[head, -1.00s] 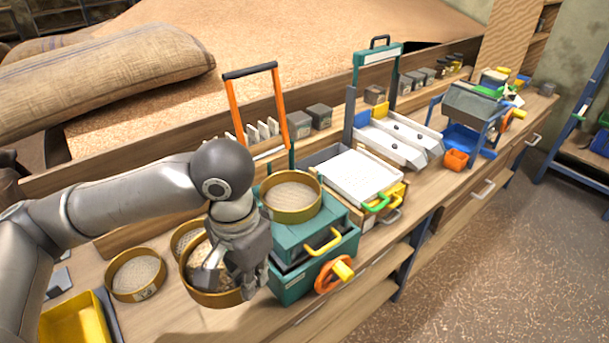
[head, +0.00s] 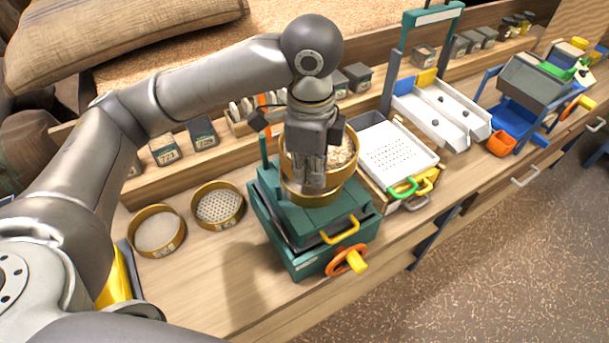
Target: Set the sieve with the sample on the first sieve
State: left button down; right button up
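The brass sieve with the sample (head: 346,174) is over the teal shaker (head: 318,224), with pale grain (head: 342,150) showing in it. My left gripper (head: 312,182) points down at its near wall, with the fingers closed on the rim. The first sieve (head: 312,201) is on top of the shaker, mostly hidden under the held sieve and the fingers. The two sieves look lined up, one above the other. I cannot tell whether they touch. My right gripper is out of view.
Two more brass sieves, one with a fine mesh (head: 158,232) and one with round holes (head: 218,205), lie on the bench to the left. A white perforated tray (head: 396,155) stands right of the shaker. An orange handwheel (head: 345,260) sticks out in front.

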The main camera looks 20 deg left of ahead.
pick_arm(q)
jog(key=w+f, duration=0.1)
jog(key=w+a+f, duration=0.1)
jog(key=f, duration=0.1)
jog(key=w+a+f, duration=0.1)
jog(key=shift+f+p, duration=0.25)
jog(key=shift+p, duration=0.15)
jog(key=shift+w+a+f, duration=0.15)
jog(key=shift+w+f, duration=0.05)
jog(key=shift+f, duration=0.05)
jog(key=f, duration=0.1)
jog(key=f+p, duration=0.1)
jog(key=f, duration=0.1)
jog(key=shift+w+a+p, duration=0.15)
jog(key=shift+w+p, duration=0.05)
jog(key=shift+p, duration=0.1)
jog(key=shift+f, duration=0.35)
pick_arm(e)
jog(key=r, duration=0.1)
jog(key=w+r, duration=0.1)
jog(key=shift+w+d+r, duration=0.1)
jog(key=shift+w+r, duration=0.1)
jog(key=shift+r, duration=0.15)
pick_arm(q)
jog(key=c, duration=1.6)
grip_release()
jog(key=shift+f, duration=0.1)
jog(key=shift+c, duration=0.2)
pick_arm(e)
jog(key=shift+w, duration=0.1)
